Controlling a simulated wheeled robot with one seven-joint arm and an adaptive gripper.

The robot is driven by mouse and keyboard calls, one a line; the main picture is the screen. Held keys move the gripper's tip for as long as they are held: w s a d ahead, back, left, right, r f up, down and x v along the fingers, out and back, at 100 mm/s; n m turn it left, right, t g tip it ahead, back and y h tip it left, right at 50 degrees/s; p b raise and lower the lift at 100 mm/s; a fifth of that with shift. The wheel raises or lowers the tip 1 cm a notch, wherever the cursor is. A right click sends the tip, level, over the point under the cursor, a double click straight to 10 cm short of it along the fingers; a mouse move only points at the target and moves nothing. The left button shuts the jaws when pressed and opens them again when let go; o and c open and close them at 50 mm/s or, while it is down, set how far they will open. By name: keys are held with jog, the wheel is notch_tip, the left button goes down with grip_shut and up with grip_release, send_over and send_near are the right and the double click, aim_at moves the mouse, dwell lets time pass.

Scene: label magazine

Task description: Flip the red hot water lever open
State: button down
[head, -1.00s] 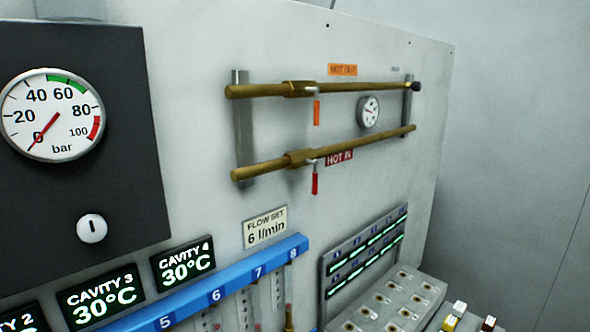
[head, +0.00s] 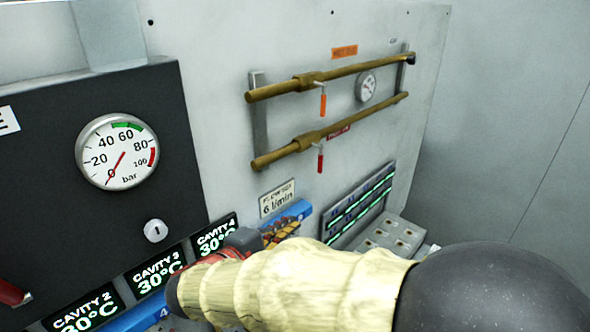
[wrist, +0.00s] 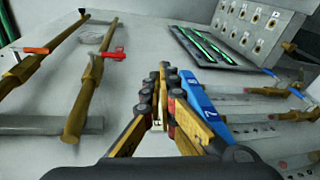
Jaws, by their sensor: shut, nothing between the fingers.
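The red lever (head: 320,162) hangs straight down from a valve on the lower brass pipe (head: 285,155), across the pipe's line, beside a red label. In the wrist view the red lever (wrist: 112,54) sticks out sideways from its pipe, left of my gripper. My gripper (wrist: 163,70) is shut and empty, with its fingertips together. It is apart from the lever, below and in front of the pipes. In the head view my arm hides most of the gripper.
An orange lever (head: 323,104) hangs from the upper brass pipe (head: 350,72). A small dial (head: 366,87) sits between the pipes. The blue numbered manifold (wrist: 196,95) is close on the right of my gripper. Several cavity displays (head: 157,273) and a pressure gauge (head: 117,153) are at left.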

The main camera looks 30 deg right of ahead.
jog(key=r, duration=0.2)
jog(key=r+m+t+h, duration=0.1)
jog(key=r, duration=0.1)
jog(key=w+r+m, duration=0.1)
jog(key=shift+w+a+r+t+h, duration=0.1)
jog(key=shift+a+r+t+h, duration=0.2)
jog(key=shift+a+r, duration=0.1)
jog(key=shift+d, duration=0.1)
jog(key=p, duration=0.4)
send_near(319, 170)
jog(key=x, duration=0.6)
jog(key=shift+w+d+r, duration=0.2)
jog(key=shift+w+d, duration=0.1)
jog(key=shift+d+f+b, duration=0.1)
jog(key=shift+f+b, duration=0.15)
jog(key=shift+b, duration=0.35)
